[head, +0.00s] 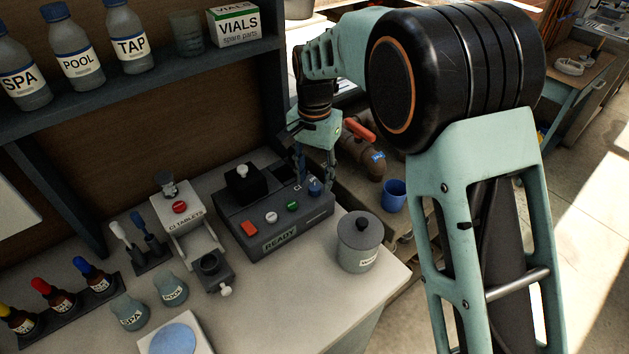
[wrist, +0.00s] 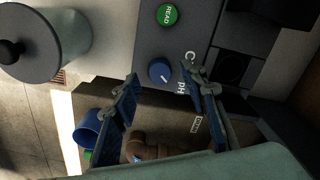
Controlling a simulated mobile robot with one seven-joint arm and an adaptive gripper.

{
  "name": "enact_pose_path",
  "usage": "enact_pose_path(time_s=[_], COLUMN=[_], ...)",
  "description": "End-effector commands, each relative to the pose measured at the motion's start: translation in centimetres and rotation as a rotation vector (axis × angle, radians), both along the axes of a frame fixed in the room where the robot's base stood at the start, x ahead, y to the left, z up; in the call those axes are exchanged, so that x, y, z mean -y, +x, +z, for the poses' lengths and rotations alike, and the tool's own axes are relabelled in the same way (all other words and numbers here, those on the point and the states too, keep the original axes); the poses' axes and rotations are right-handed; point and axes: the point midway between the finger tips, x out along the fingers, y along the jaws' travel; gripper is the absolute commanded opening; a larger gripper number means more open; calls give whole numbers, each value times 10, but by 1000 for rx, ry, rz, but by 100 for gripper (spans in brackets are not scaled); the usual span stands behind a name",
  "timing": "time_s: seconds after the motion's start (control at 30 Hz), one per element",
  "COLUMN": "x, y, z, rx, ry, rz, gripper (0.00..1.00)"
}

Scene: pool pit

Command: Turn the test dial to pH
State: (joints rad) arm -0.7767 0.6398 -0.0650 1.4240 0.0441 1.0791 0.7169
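The test dial is a small round blue knob (wrist: 160,70) on the grey tester (head: 262,222); it also shows at the tester's right end in the head view (head: 315,187). White lettering beside it, partly covered by a finger, shows a C and pH. A pale pointer mark is on the knob, but its exact setting is hard to tell. My gripper (head: 315,172) is above the dial, pointing down. In the wrist view my gripper (wrist: 160,88) is open and empty, its fingers spread on either side of the dial. I cannot see contact with the knob.
A green READ button (wrist: 168,14) sits beside the dial. A red button (head: 249,228) and READY display (head: 279,240) are on the tester. A lidded grey jar (head: 358,244) stands close by. A blue cup (head: 394,195) and brown pipe (head: 360,158) lie beyond the counter's edge.

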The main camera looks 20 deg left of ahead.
Motion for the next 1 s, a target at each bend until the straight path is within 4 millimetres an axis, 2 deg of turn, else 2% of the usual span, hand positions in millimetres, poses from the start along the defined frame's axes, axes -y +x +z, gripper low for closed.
enact_pose_path(time_s=[0.3, 0.5, 0.67, 1.0], x=[-1, 0, 0, 0], y=[1, 0, 0, 0], z=[69, 95, 102, 102], rx=[4, 1, 1, 1], ry=[3, 1, 1, 1], rz=[-1, -1, 0, 0], gripper=[40, 40, 40, 40])
